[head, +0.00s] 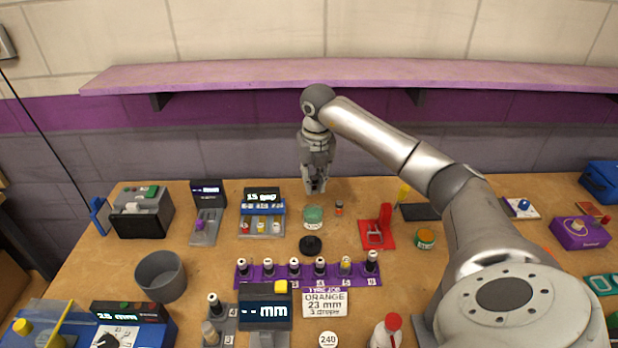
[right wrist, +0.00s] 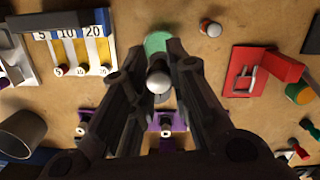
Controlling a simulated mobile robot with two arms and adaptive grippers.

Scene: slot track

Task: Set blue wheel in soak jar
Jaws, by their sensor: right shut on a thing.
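My right gripper (head: 316,187) hangs pointing down at the back of the table, just behind and above a small jar with a green top or contents (head: 313,214), which looks like the soak jar. In the right wrist view the fingers (right wrist: 158,88) are shut on a small pale grey round thing (right wrist: 158,80). I cannot make out any blue on it. The green jar (right wrist: 157,42) shows just beyond the fingertips, partly covered by them. A black round lid-like disc (head: 310,246) lies in front of the jar. My left gripper is not in view.
A purple rack (head: 307,274) with several black, white-topped pieces stands in front. A gap gauge (head: 262,210) is left of the jar, a small orange-banded bottle (head: 339,208) and a red stand (head: 376,234) right. A grey cup (head: 160,276) stands at left.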

